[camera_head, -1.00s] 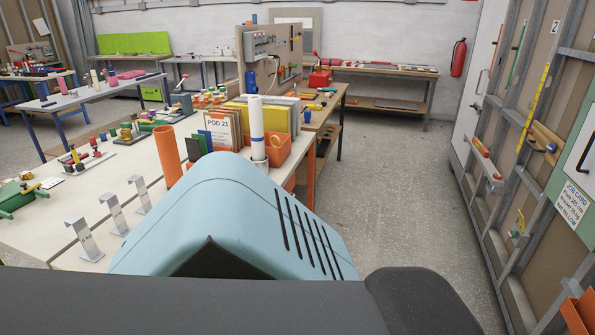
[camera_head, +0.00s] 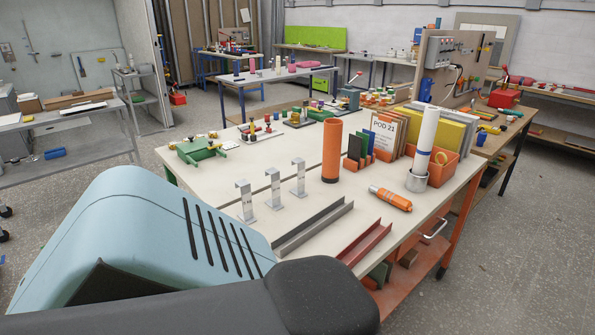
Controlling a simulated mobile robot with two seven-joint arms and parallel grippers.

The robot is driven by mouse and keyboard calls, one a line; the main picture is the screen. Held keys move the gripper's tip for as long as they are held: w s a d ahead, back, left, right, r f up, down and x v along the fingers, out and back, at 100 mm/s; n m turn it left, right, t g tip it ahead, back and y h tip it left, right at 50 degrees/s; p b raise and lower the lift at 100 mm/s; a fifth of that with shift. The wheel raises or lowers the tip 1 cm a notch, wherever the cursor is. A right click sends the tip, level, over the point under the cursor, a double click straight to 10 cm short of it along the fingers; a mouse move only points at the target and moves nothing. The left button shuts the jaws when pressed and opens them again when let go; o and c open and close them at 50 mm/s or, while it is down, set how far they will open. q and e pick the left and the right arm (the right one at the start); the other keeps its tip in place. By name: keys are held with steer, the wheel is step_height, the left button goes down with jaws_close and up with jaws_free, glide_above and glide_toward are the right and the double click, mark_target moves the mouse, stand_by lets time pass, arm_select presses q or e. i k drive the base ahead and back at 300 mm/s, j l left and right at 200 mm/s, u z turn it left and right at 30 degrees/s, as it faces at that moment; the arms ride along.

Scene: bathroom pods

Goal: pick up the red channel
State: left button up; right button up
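The red channel (camera_head: 365,243) is a short U-shaped length lying on the near right part of the white workbench (camera_head: 210,160). Its near end lies close to the bench's front edge. A longer grey channel (camera_head: 313,228) lies beside it on the left, apart from it and roughly parallel. My arm's light blue and dark links fill the lower left of the head view and come close to the near ends of both channels in the picture. Neither gripper shows in this view.
Several metal brackets (camera_head: 272,188) stand left of the channels. An orange tube (camera_head: 332,151) stands behind them, and an orange cartridge (camera_head: 390,198) lies behind the red channel. A white roll (camera_head: 428,130) stands in a metal cup. Open floor (camera_head: 500,240) lies right of the bench.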

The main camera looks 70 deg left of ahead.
mark_target(359, 247)
steer(key=u, duration=2.35)
steer(key=l+u, duration=0.95)
steer(key=l, duration=0.35)
steer(key=k+l+u, duration=0.2)
steer(key=l, duration=0.3)
steer(key=k+l, duration=0.1)
steer(key=l, duration=1.2)
steer(key=k+u, duration=0.05)
